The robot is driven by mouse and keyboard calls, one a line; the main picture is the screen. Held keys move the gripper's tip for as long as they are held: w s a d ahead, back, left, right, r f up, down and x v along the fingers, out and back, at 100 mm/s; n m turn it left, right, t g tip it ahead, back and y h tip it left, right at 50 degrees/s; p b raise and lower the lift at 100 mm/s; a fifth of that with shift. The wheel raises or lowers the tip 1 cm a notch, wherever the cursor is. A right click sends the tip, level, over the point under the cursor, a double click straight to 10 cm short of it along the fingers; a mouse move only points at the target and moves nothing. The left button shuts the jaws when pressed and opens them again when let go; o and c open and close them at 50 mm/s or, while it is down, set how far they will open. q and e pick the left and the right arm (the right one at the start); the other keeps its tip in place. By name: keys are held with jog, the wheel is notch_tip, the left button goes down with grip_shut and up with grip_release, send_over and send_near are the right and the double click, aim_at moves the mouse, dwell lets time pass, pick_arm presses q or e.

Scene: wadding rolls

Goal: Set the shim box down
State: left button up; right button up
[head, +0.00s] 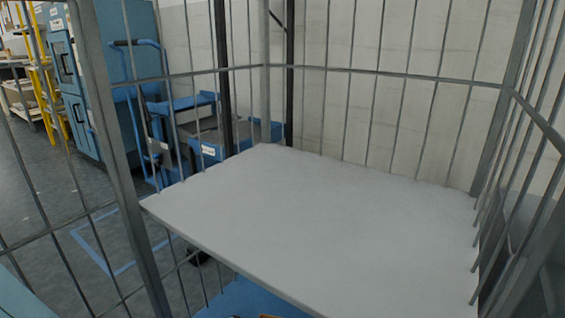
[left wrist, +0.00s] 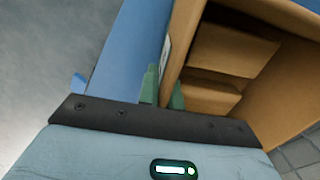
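An open tan box (left wrist: 275,15), which looks like the shim box, fills the right of the left wrist view, with brown blocks (left wrist: 232,50) inside. My left gripper (left wrist: 163,92) has its green fingertips on either side of the box's near-left wall, one outside and one inside, and appears shut on it. The box's underside is hidden, so I cannot tell whether it rests on anything. In the head view only a sliver of something brown shows at the bottom edge; neither gripper is visible there.
A bare light-grey shelf (head: 310,220) spans a wire cage (head: 395,75). A blue surface (head: 250,301) lies below its front edge; a blue surface (left wrist: 130,45) also borders the box in the wrist view. A blue trolley (head: 208,150) stands behind the cage.

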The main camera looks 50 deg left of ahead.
pick_arm(q)
jog(key=o, duration=0.4)
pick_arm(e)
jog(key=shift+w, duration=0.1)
pick_arm(q)
jog(key=shift+r, duration=0.25)
notch_tip(320, 180, up, 10)
jog(key=p, duration=0.5)
jog(key=shift+w+r, duration=0.1)
jog(key=shift+r+p, duration=0.5)
jog(key=shift+r, duration=0.3)
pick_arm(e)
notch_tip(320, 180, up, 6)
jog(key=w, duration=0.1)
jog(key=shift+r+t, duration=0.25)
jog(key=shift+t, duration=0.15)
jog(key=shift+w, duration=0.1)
